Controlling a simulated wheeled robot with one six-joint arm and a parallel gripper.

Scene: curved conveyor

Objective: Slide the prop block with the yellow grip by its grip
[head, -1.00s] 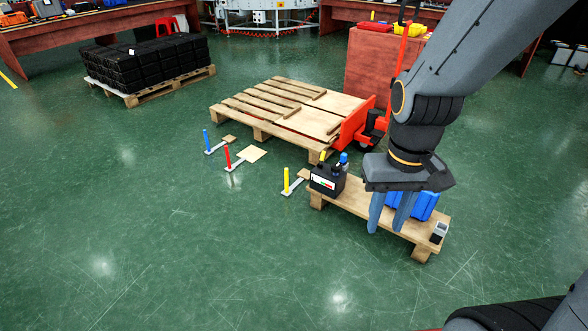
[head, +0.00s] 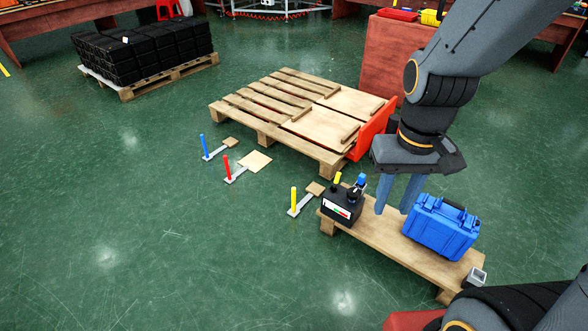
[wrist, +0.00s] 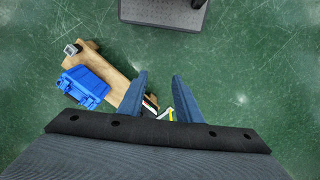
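The prop block with the yellow grip (head: 293,201) stands on the green floor left of the small wooden bench. Its upright yellow post rises from a flat grey base, with a small wooden piece at the far end. In the wrist view a yellow grip (wrist: 171,114) shows between the fingers, partly hidden. My gripper (head: 396,208) points down with its two blue fingers apart and empty. In the head view it hangs above the bench, right of the yellow grip. In the wrist view the spread fingers (wrist: 160,84) also show.
Blue-grip (head: 203,145) and red-grip (head: 227,167) blocks stand farther back left. A large pallet (head: 270,130) lies behind. The bench (head: 385,239) carries a black container (head: 341,206), a blue case (head: 441,227) and a small grey box (head: 477,275). Floor at front left is clear.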

